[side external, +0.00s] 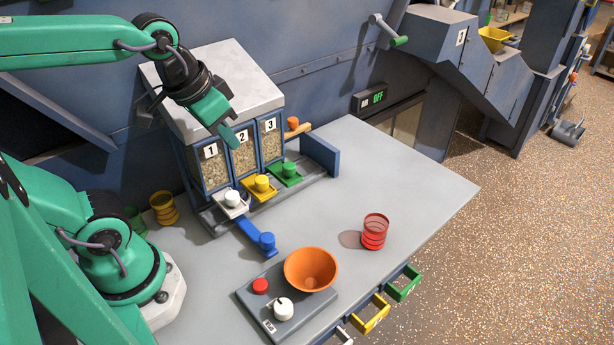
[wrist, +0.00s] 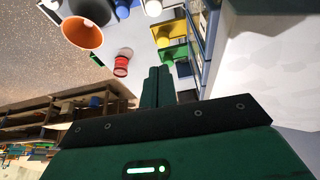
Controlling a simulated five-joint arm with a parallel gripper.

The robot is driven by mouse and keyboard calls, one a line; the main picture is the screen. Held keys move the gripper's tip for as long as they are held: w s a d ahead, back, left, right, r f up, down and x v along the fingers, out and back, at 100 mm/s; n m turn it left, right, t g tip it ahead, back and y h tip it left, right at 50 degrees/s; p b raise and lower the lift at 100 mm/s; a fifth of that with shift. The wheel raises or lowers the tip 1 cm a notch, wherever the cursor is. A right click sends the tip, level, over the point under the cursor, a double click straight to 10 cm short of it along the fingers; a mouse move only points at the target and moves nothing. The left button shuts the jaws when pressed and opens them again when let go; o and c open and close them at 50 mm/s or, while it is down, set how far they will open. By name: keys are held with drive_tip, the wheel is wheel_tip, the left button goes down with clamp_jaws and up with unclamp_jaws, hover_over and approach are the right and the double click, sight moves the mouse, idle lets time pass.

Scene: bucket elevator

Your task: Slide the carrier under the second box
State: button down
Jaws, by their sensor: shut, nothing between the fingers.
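Three boxes numbered 1 (side external: 213,170), 2 (side external: 243,158) and 3 (side external: 271,143) stand side by side, filled with grainy material. White (side external: 232,198), yellow (side external: 262,184) and green (side external: 290,171) knobbed slides stick out at their feet. A blue bar with a blue knob (side external: 267,241), apparently the carrier's handle, sticks out toward the front from the grey track below. The carrier's body is hard to make out. My gripper (side external: 228,138) is shut and empty, high before box 2, apart from the knobs.
An orange bowl (side external: 311,270) sits on a grey base (side external: 251,296) with red and white knobs, in front of the blue handle. A red cup (side external: 374,232) stands to the right. A blue end block (side external: 320,154) closes the track's right end. The table's right side is clear.

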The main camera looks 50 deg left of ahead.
drive_tip(key=w+d+f+m+g+y, duration=0.1)
drive_tip(key=w+d+f+m+g, duration=0.1)
drive_tip(key=w+d+f+g, duration=0.6)
drive_tip(key=w+d+f, duration=0.1)
drive_tip(key=w+f, duration=0.2)
drive_tip(key=w, duration=0.1)
drive_tip(key=shift+w+d+f+g, duration=0.15)
drive_tip(key=shift+w+f+g, duration=0.05)
drive_tip(key=shift+w+g, duration=0.2)
drive_tip(key=shift+s+f, duration=0.1)
drive_tip(key=shift+f, duration=0.05)
drive_tip(key=x, duration=0.9)
drive_tip(key=shift+s+f, duration=0.15)
drive_tip(key=shift+f, duration=0.05)
drive_tip(key=shift+s+f, duration=0.1)
drive_tip(key=shift+s, duration=0.25)
drive_tip(key=shift+s+a, duration=0.25)
drive_tip(key=shift+s, duration=0.55)
drive_tip(key=shift+s+a, duration=0.3)
drive_tip(key=shift+s, duration=0.5)
drive_tip(key=shift+s, duration=0.1)
